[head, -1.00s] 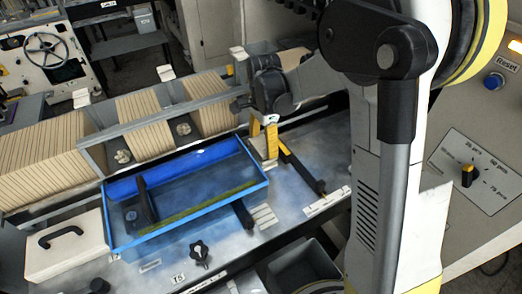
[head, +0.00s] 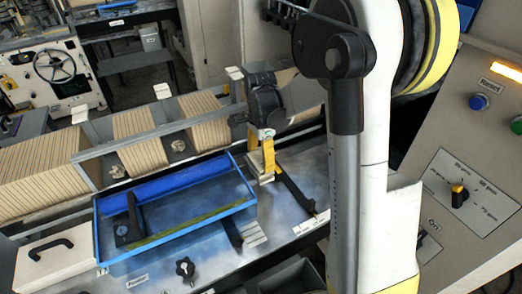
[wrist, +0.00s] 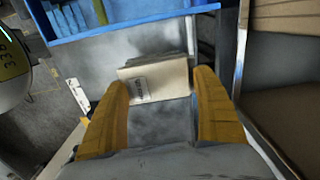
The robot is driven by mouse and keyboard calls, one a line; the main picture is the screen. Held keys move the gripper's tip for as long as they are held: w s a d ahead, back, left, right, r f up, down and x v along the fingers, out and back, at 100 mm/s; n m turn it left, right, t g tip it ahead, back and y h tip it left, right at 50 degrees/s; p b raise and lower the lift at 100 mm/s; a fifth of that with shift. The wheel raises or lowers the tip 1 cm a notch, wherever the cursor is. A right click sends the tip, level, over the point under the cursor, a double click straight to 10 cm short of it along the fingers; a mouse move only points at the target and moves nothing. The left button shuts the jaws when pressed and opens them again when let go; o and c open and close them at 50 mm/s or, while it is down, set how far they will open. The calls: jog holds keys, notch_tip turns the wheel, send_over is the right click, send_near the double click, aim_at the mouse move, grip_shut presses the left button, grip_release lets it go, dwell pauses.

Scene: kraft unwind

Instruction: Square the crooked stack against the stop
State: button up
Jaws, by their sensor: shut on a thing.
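My gripper (head: 266,138) points down beside the right end of the blue tray. In the wrist view its two yellow fingers (wrist: 163,85) stand on either side of a small stack of pale kraft pieces (wrist: 155,83) with dark print on the top one. The gripper is shut on this stack. The layers look slightly uneven at the far edge. In the head view the stack (head: 256,168) shows below the fingers, partly hidden by them. A dark bar (head: 297,190) runs on the bench just right of the stack. I cannot tell which part is the stop.
The blue tray (head: 100,235) lies close to the left of the gripper. A divided rack of kraft stacks (head: 137,140) runs behind. A control panel (head: 470,190) is at the right.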

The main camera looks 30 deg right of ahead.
jog(key=shift+f, duration=0.3)
jog(key=shift+f+b, duration=1.7)
jog(key=shift+f, duration=0.35)
jog(key=shift+s+d, duration=0.1)
jog(key=shift+d, duration=0.95)
dwell(0.6)
jog(key=shift+a+b, duration=0.2)
jog(key=shift+b, duration=0.15)
dwell(0.3)
jog(key=o, duration=1.2)
jog(key=shift+c, duration=0.2)
